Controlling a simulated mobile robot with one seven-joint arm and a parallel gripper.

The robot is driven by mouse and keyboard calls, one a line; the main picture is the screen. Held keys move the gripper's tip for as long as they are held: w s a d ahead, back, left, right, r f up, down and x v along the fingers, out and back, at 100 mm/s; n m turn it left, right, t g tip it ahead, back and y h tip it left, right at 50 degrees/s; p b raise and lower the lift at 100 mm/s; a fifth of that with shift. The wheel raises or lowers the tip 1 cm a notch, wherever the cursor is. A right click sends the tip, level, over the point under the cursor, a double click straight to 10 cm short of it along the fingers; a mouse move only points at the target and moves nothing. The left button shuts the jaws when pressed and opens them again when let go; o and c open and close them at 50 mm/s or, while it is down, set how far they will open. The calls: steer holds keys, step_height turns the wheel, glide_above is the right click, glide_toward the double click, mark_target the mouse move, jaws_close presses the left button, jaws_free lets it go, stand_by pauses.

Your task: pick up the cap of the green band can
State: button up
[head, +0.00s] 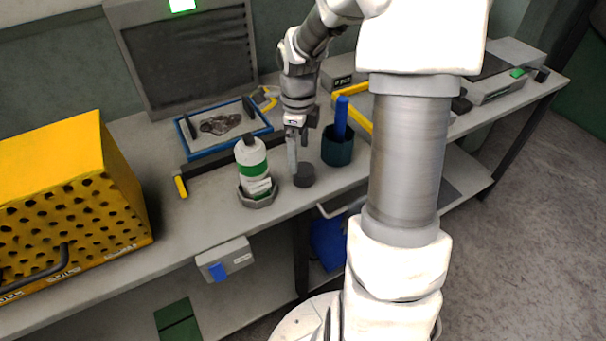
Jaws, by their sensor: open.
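The green band can (253,168) is white with a green band and stands upright in a grey angular dish (258,201) near the table's front edge. A small dark piece (249,139) sits on its top. A low dark grey round piece (304,177), cap-like in shape, lies on the table just right of the can; I cannot tell for sure which of the two is the cap. My gripper (295,168) points down, open, just above and left of the dark round piece. Any contact with it is too small to make out. The gripper's far finger is partly hidden.
A dark teal cup (337,150) with a blue tool stands close right of my gripper. A blue-rimmed tray (187,147) lies behind the can. A yellow perforated box (75,205) fills the left. My arm hides part of the table on the right.

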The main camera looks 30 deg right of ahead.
mark_target(300, 169)
steer(key=shift+w+d+f+b, duration=0.1)
steer(key=shift+f+b, duration=0.1)
steer(key=shift+f, duration=1.75)
steer(key=shift+w+d+f+b, duration=0.1)
steer(key=shift+f+b, duration=0.1)
steer(key=shift+f, duration=1.75)
steer(key=c, duration=1.3)
